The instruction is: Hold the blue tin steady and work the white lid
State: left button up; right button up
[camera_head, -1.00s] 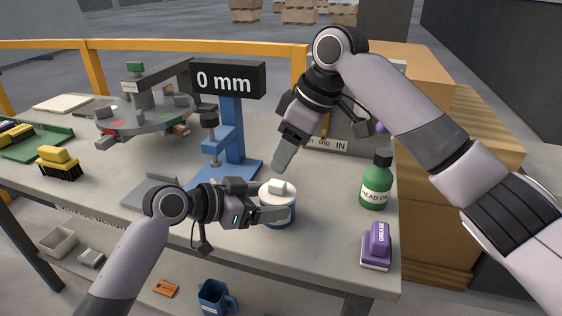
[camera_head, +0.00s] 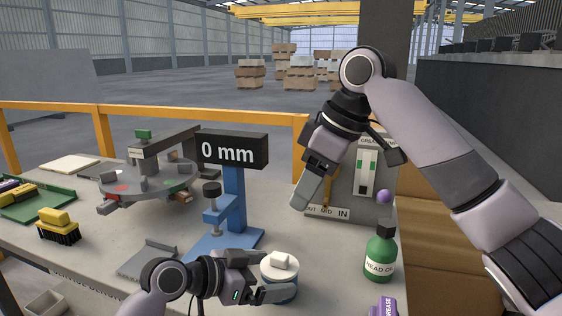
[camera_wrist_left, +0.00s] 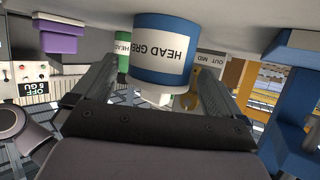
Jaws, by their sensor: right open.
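The blue tin (camera_head: 279,290) stands upright near the front edge of the slab. Its white lid (camera_head: 281,263), with a block-shaped knob, sits on top. My left gripper (camera_head: 280,295) is shut around the tin's side, with one finger across its front; the other is hidden behind it. In the left wrist view the tin (camera_wrist_left: 165,50) appears upside down between both fingers, its label showing, with the lid (camera_wrist_left: 155,96) below. My right gripper (camera_head: 303,200) is open and empty, raised above and behind the tin, in front of the grey panel.
A green bottle (camera_head: 380,258) and a purple grease block (camera_head: 383,306) stand right of the tin. A blue stand (camera_head: 235,195) with a "0 mm" display is behind it. A grey panel (camera_head: 350,209) stands behind the right gripper. A round turntable (camera_head: 150,185) is at the left.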

pick_arm(q)
jog(key=shift+a, duration=0.1)
jog(key=v, duration=1.2)
